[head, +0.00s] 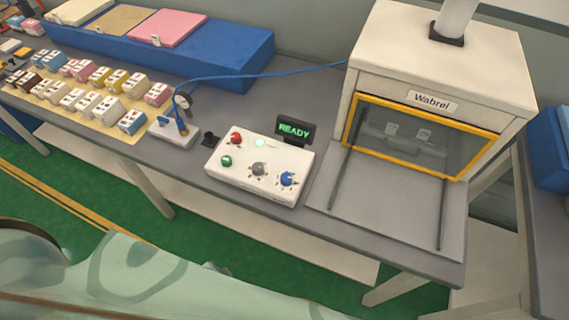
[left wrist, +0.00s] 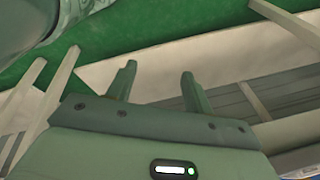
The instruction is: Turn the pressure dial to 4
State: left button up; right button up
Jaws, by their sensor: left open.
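A white control box (head: 252,180) sits on the grey bench in the middle of the head view. It carries a grey dial (head: 259,169) and, to its right, a blue dial (head: 288,179), both with marks around them. The labels are too small to read, so I cannot tell which dial is for pressure or where either points. My left gripper (left wrist: 159,68) shows in the left wrist view, with its two fingers apart and nothing between them. It is away from the box, with green floor and pale bench legs beyond it. My right gripper is in neither view.
The box also has a red button (head: 236,138), a green button (head: 226,160) and a display (head: 294,129) reading READY. A press (head: 432,60) with a yellow-framed window stands right. A blue valve with a gauge (head: 182,101) and rows of small blocks (head: 105,106) lie left.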

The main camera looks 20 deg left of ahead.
pick_arm(q)
jog(key=w+r+t+y+p, duration=0.1)
jog(key=w+r+p, duration=0.3)
jog(key=r, duration=0.8)
jog(key=w+r+t+p, duration=0.2)
jog(key=w+r, duration=0.4)
jog(key=r, duration=0.7)
jog(key=w+d+r+h+p, duration=0.1)
jog(key=w+d+r+p, duration=0.2)
jog(key=r, duration=0.4)
jog(key=w+d+r+h+p, duration=0.1)
jog(key=w+d+r, duration=0.2)
jog(key=d+r, duration=0.35)
jog(key=w+d+n+g+h, duration=0.3)
jog(key=w+d, duration=0.1)
jog(key=d, duration=0.7)
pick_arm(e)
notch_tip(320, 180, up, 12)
pick_arm(q)
jog(key=n+g+y, duration=0.3)
jog(key=n+y, duration=0.1)
jog(key=n, duration=0.5)
send_over(287, 177)
jog(key=f, duration=0.2)
notch_tip(287, 177, down, 16)
jog(key=b, duration=0.6)
jog(key=shift+r, duration=0.25)
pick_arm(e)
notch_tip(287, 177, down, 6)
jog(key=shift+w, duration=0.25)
